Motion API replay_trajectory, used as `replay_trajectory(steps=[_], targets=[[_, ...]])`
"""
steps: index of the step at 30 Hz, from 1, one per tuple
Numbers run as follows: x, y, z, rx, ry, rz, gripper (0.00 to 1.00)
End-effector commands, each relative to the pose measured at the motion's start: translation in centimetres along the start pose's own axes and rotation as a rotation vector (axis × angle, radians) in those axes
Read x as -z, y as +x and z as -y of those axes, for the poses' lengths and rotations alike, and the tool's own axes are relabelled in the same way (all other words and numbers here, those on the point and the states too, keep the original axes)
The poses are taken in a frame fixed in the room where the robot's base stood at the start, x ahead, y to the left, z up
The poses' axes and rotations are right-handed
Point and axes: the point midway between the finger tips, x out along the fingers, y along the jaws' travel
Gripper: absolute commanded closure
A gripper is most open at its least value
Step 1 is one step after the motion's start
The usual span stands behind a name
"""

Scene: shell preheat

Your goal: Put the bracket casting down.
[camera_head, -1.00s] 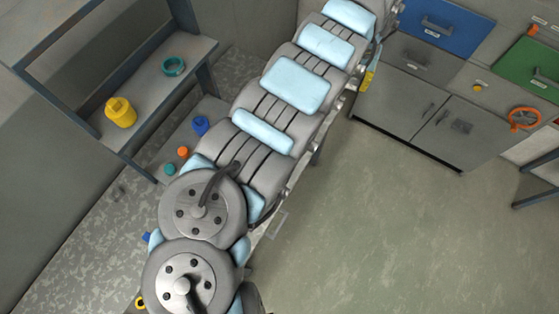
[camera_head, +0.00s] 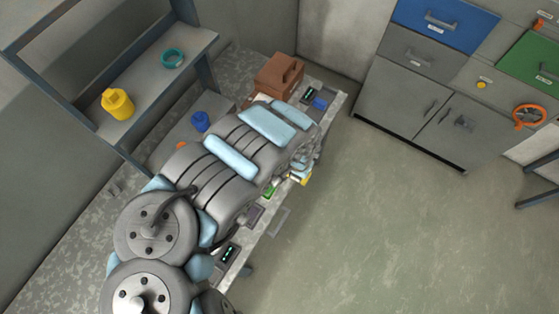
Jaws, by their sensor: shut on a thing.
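I cannot make out the bracket casting in the head view. My arm, grey with pale blue pads, reaches over the long bench (camera_head: 331,83) and hides part of its top. The arm's far end stops above the bench, near its right edge. My gripper's fingers are hidden below it, and so is anything between them. A small yellow and white patch (camera_head: 302,177) shows beside the arm's end; I cannot tell what it belongs to.
A brown box-like thing (camera_head: 278,77) and a small device with a display (camera_head: 310,95) stand at the bench's far end. A shelf at left holds a yellow container (camera_head: 117,104) and a teal ring (camera_head: 172,59). Drawer cabinets (camera_head: 408,92) stand at upper right. The floor between is clear.

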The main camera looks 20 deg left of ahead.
Motion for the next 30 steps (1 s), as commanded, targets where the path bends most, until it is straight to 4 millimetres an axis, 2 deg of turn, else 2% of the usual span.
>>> replay_trajectory(steps=[1,3,7,18,30], targets=[[-0.9,0.6,0.2,0.002,0.003,0.004,0.97],[-1.3,1.0,0.3,0.004,0.005,-0.001,0.97],[-1.4,1.6,0.8,0.008,0.006,-0.005,0.97],[0.2,3.2,3.0,0.009,0.006,-0.003,0.97],[2.0,3.9,5.1,0.005,0.005,-0.005,0.97]])
